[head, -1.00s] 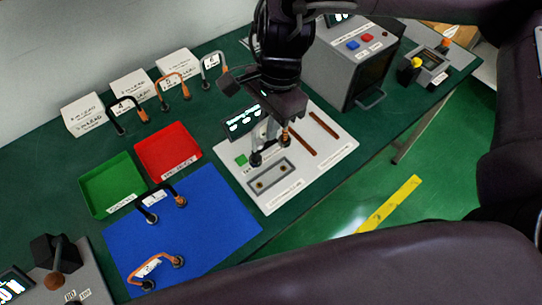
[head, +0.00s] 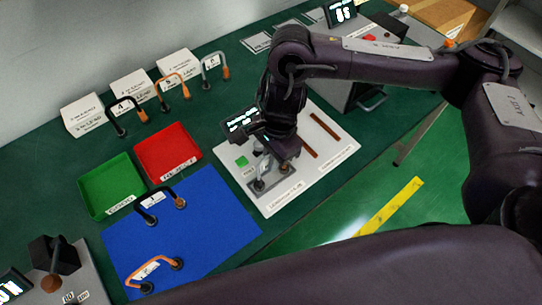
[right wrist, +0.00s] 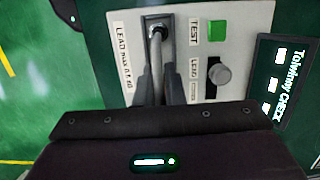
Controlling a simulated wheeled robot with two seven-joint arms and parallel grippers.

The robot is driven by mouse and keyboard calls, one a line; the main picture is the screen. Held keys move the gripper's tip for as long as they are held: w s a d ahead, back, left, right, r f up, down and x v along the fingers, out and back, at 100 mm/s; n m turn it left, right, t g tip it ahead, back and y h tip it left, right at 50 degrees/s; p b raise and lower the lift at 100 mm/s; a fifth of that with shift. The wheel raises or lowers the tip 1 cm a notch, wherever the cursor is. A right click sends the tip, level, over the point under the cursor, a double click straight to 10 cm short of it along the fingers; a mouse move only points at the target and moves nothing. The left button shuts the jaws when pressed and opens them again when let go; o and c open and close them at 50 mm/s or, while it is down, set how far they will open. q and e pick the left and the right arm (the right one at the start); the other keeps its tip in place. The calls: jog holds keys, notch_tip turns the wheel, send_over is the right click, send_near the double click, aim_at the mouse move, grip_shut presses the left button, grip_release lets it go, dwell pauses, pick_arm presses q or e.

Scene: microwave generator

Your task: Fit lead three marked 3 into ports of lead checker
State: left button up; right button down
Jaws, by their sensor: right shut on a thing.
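My right gripper (head: 268,160) is shut on a grey lead (right wrist: 157,65), taken to be lead three, above the front part of the lead checker (head: 312,168). In the right wrist view the two dark fingers (right wrist: 159,90) lie on either side of the lead. The lead's far plug (right wrist: 158,32) is at the port plate (right wrist: 147,22), over or in a port; I cannot tell how deep. The other plug and the mark 3 are hidden by the gripper. The checker's green TEST button (right wrist: 217,32) and grey knob (right wrist: 219,73) show. My left gripper is not in view.
Two leads (head: 162,200) (head: 155,270) lie on the blue mat (head: 215,220). A green tray (head: 110,185) and a red tray (head: 168,150) stand behind it. Several leads stand before white blocks (head: 130,87) at the back. A dark device (head: 50,255) is at lower left.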

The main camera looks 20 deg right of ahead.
jog(key=shift+f, duration=0.25)
jog(key=c, duration=1.5)
grip_release()
jog(key=shift+r, duration=0.1)
jog(key=shift+r, duration=0.4)
jog(key=r, duration=0.3)
jog(key=d+r, duration=0.1)
jog(key=r, duration=0.7)
jog(key=shift+w+d+r, duration=0.2)
jog(key=shift+w+d, duration=0.1)
jog(key=shift+d, duration=0.05)
